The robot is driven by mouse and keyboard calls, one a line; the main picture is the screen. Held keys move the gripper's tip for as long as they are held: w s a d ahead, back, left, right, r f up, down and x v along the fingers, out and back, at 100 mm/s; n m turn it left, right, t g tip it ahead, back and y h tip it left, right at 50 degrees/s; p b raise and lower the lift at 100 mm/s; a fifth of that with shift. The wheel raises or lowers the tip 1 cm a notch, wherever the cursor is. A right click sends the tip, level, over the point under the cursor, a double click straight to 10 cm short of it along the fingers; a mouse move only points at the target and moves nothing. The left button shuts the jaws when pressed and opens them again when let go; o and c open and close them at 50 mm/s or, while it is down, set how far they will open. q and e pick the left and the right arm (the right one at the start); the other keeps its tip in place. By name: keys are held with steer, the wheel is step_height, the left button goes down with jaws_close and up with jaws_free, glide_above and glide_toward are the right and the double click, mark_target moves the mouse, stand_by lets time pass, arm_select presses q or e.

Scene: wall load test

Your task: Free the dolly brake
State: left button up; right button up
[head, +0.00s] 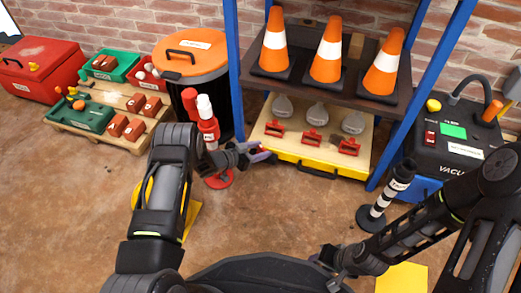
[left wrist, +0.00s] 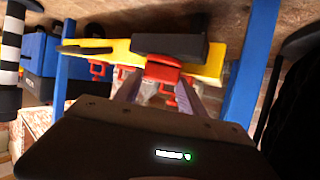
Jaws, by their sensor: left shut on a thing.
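A low platform with a pale wooden top and yellow front edge (head: 345,171) stands under the shelf; I cannot tell for sure that it is the dolly. My left gripper (head: 264,154) is at its front left corner, shut on a small red part. In the left wrist view the red part (left wrist: 163,69) sits between the fingertips (left wrist: 160,88), close to the yellow edge (left wrist: 118,48) and a black block (left wrist: 170,46). Whether it is the brake lever is unclear. My right gripper (head: 327,262) is low at the front, apart from the platform; its jaw opening is unclear.
Several red clamps (head: 313,141) and grey items lie on the platform. Orange cones (head: 328,52) stand on the shelf above, between blue posts (head: 237,70). A red-and-white post (head: 208,130) stands left of the platform, a black-and-white post (head: 384,192) right.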

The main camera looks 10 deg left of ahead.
arm_select(q)
steer(key=shift+a+m+h, duration=0.1)
steer(key=shift+m+h, duration=0.2)
steer(key=o, duration=1.4)
steer(key=shift+c, duration=0.2)
